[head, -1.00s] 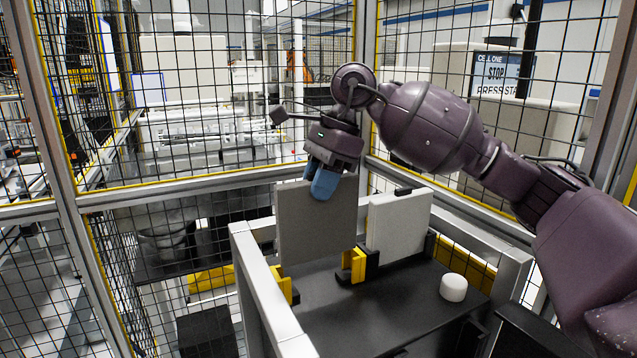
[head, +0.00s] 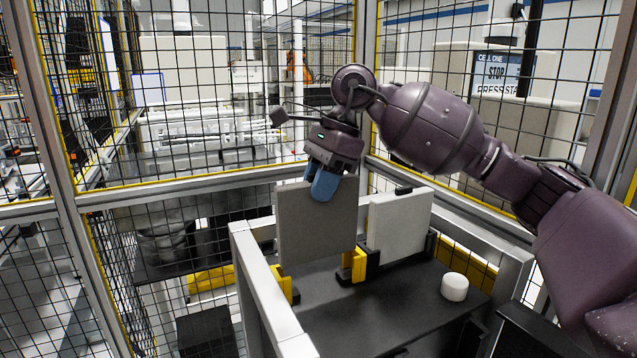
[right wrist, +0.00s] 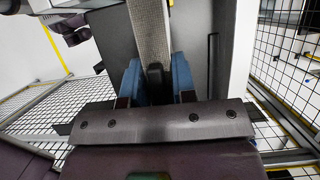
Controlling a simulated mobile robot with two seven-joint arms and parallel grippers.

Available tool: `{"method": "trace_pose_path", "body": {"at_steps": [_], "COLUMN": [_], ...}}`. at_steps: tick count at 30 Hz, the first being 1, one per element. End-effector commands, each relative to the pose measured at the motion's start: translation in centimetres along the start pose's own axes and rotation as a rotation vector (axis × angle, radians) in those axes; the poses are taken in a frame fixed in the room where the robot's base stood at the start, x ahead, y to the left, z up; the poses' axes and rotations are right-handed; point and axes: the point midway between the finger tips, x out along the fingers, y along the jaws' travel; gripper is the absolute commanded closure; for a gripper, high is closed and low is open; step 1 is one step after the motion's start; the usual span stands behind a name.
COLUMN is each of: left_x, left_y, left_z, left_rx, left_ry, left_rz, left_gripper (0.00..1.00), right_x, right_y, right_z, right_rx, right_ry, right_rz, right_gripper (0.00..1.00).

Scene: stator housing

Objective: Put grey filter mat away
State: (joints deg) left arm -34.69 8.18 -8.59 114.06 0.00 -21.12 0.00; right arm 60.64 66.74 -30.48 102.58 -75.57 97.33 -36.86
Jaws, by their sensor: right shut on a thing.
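The grey filter mat (head: 316,232) is a flat, square grey panel. It stands upright at the left of the dark bench top, between yellow and black holders (head: 352,264). My right gripper (head: 322,184) has its blue fingertips on the mat's top edge and is shut on it. In the right wrist view the mat's edge (right wrist: 149,30) runs between the two blue fingers (right wrist: 157,82). The mat's lower edge is near the holders, and I cannot tell whether it rests fully in them. My left gripper is not in view.
A lighter white-grey panel (head: 400,222) stands upright in a holder to the right. A small white cylinder (head: 454,287) sits on the dark bench top (head: 375,312). A light metal rail (head: 265,290) edges the bench at left. Mesh fencing (head: 220,130) closes off the back.

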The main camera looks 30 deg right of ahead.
Motion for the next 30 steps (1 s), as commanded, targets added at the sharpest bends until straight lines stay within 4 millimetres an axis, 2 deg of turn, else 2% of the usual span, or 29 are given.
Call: {"method": "trace_pose_path", "body": {"at_steps": [30], "left_x": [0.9], "left_y": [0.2], "left_z": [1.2], "left_rx": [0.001], "left_ry": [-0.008], "left_rz": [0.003], "left_gripper": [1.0], "right_x": [2.0], "right_y": [0.0], "right_z": [-0.8], "right_rx": [0.0], "right_ry": [0.0], "right_rz": [0.0], "right_gripper": [1.0]}}
